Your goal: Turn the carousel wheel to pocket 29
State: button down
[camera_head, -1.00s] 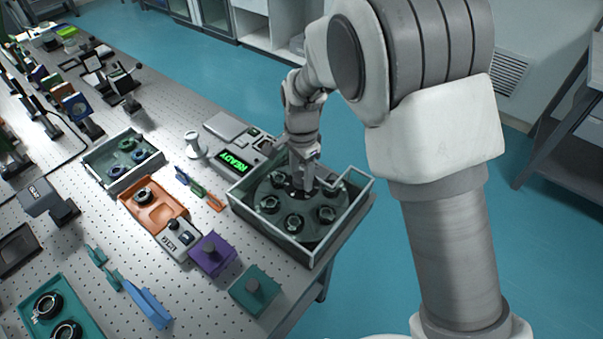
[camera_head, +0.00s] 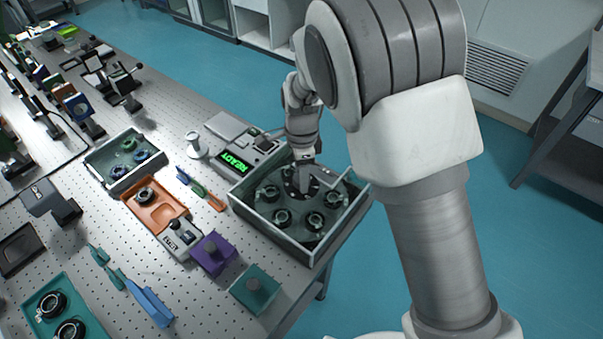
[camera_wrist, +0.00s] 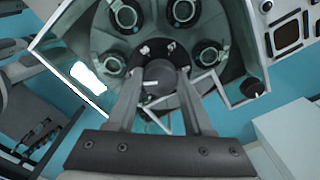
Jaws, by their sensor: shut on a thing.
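The carousel wheel (camera_head: 297,211) is a dark round disc inside a walled, glass-sided box (camera_head: 285,240) at the table's near right end. Several round pockets with dark ring-shaped parts are spaced around it. The wheel also shows in the wrist view (camera_wrist: 145,43). My gripper (camera_head: 303,188) reaches down to the wheel's middle. In the wrist view its two fingers (camera_wrist: 158,90) stand on either side of the round central knob (camera_wrist: 160,74) and are shut on it. I cannot read any pocket numbers. My arm and fingers hide part of the wheel's far side.
A device with a green READY display (camera_head: 236,162) stands just left of the box. An orange tray (camera_head: 155,208), a purple block (camera_head: 213,252) and a teal block (camera_head: 255,288) lie nearby. The box walls rise close around my gripper. The floor beyond the table is clear.

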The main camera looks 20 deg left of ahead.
dwell(0.4)
jog(key=shift+c, duration=1.5)
grip_release()
jog(key=shift+r, duration=0.1)
notch_tip(320, 180, up, 17)
jog(key=shift+r, duration=0.15)
